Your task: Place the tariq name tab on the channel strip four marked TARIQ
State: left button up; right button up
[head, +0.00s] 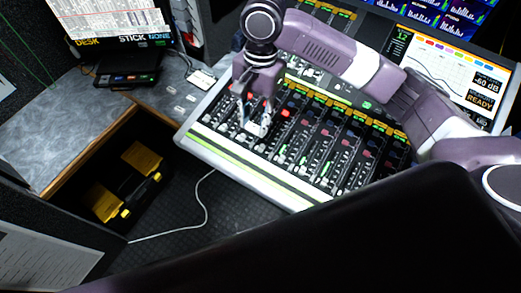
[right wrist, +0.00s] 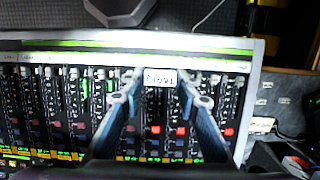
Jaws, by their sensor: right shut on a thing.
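My right gripper (head: 258,128) is over the left part of the mixing console (head: 290,198), pointing down. In the right wrist view its two blue fingers (right wrist: 160,82) are shut on a small white name tab (right wrist: 160,77). The tab's dark lettering appears upside down and is too small to read surely. It is at the edge of the console's channel strips (right wrist: 60,110), near the bright rim; I cannot tell whether it touches the surface. The TARIQ strip marking is not legible. My left gripper is not in view.
Several small white tabs (head: 179,109) lie on the grey desk left of the console. A black device (head: 127,79) stands behind them. A white cable (head: 207,205) crosses the floor. Lit screens (head: 440,62) stand behind the console.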

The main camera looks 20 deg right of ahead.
send_over(255, 160)
jog(key=f, duration=1)
jog(key=shift+w+d+p, duration=0.1)
jog(key=shift+d+p, duration=0.2)
jog(key=shift+p, duration=0.1)
jog(key=shift+f, duration=2.7)
jog(key=o, duration=0.9)
jog(key=r, duration=0.4)
jog(key=d+r+b, duration=0.1)
jog(key=r, duration=0.3)
jog(key=w+r, duration=0.1)
jog(key=r, duration=0.3)
jog(key=shift+w+d, duration=0.1)
jog(key=shift+d, duration=0.05)
jog(key=shift+f, duration=0.1)
